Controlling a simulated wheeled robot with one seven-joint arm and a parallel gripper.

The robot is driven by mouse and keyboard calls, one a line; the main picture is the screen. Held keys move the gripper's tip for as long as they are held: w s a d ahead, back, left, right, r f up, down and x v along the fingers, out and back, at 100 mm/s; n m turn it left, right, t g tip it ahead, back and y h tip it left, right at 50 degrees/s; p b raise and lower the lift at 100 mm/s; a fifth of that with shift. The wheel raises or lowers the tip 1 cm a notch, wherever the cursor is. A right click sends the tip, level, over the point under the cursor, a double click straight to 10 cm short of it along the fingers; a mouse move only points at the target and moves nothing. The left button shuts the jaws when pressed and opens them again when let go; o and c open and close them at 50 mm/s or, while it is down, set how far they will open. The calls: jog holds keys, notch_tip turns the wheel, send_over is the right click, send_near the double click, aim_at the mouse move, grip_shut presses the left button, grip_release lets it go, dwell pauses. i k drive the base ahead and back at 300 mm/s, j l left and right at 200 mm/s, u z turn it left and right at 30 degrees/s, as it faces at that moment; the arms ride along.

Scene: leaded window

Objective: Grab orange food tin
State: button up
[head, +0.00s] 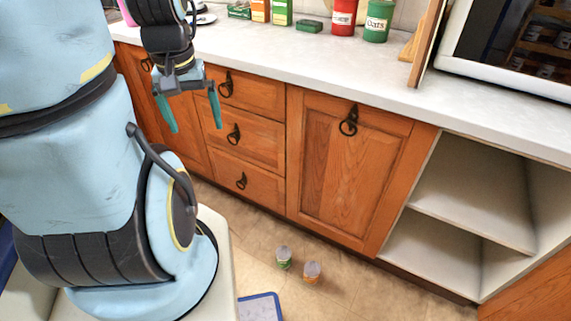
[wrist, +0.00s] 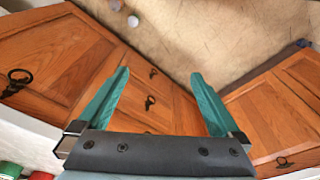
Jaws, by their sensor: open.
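A small tin with an orange label (head: 312,272) and a grey lid stands on the tiled floor in front of the cabinets. A similar tin with a green label (head: 284,257) stands just to its left. In the wrist view two small round tin tops (wrist: 125,12) show at the top edge; their labels cannot be told there. My gripper (head: 191,112) is open and empty, with teal fingers pointing down, high in front of the drawers and well above and left of the tins. Its spread fingers also show in the wrist view (wrist: 162,85).
Wooden drawers (head: 240,133) and a cabinet door (head: 345,160) with black ring handles stand behind the tins. An open white shelf unit (head: 470,205) is at right. The countertop (head: 330,65) holds canisters and boxes. A blue-edged object (head: 260,308) lies near my base. Floor right of the tins is clear.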

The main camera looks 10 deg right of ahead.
aim_at(312, 270)
jog(key=i+z, duration=0.1)
jog(key=z, duration=0.9)
jog(key=i+j+z, duration=0.2)
jog(key=j+z, duration=0.2)
jog(key=i+j+z, duration=0.1)
jog(key=j+z, duration=0.7)
jog(key=j, duration=0.2)
jog(key=j+z, duration=0.1)
jog(key=j, duration=1.2)
jog(key=i, duration=0.05)
